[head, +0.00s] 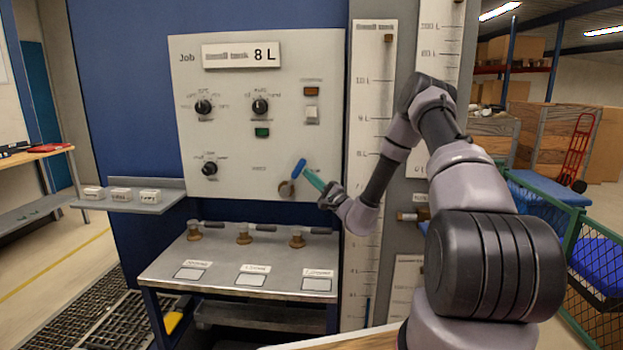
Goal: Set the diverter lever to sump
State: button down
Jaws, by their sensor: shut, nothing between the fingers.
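The diverter lever (298,170) looks to be the blue-handled lever at the lower right of the pale control panel (222,110). Its handle tilts up and to the right from a round brownish pivot (286,188). My gripper (307,172) comes in from the right with teal fingers, its tips at or very close to the blue handle. I cannot tell whether they touch it. The fingers are shut with nothing between them. The lever's position labels are too small to read and partly hidden by my gripper.
The panel also bears dark knobs (260,106), a green button (262,132) and a sign reading 8 L (240,55). Below is a metal bench (215,272) with several brass valves. A small shelf (160,200) holds white blocks at left. Tall scales (372,120) stand right of the panel.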

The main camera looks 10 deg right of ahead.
aim_at(293, 175)
jog(key=shift+a+r+n+g, duration=0.2)
jog(key=shift+r+n+g, duration=0.05)
jog(key=shift+n+g, duration=0.05)
jog(key=shift+w+r, duration=0.1)
jog(key=a+r+n+g, duration=0.1)
jog(key=w+a+r+n+g+h, duration=0.1)
jog(key=a+g, duration=0.1)
jog(key=a+r+n+g+h, duration=0.1)
jog(key=a+n, duration=0.1)
jog(key=shift+w+r+g, duration=0.2)
jog(key=shift+r+g, duration=0.05)
jog(key=shift+g, duration=0.05)
jog(key=shift+w+a+r+n+g+h, duration=0.2)
jog(key=shift+a+n+g+h, duration=0.2)
jog(key=shift+a, duration=0.15)
jog(key=shift+w+a+r+n+g+h, duration=0.15)
jog(key=shift+a+n+g+h, duration=0.2)
jog(key=shift+a, duration=0.2)
jog(key=shift+w+a+f+n+g+h, duration=0.15)
jog(key=shift+w+a+n+g+h, duration=0.15)
jog(key=shift+a+g+h, duration=0.35)
jog(key=shift+w+a+f, duration=0.1)
jog(key=shift+w+a, duration=0.1)
jog(key=shift+a, duration=0.45)
jog(key=shift+a, duration=0.1)
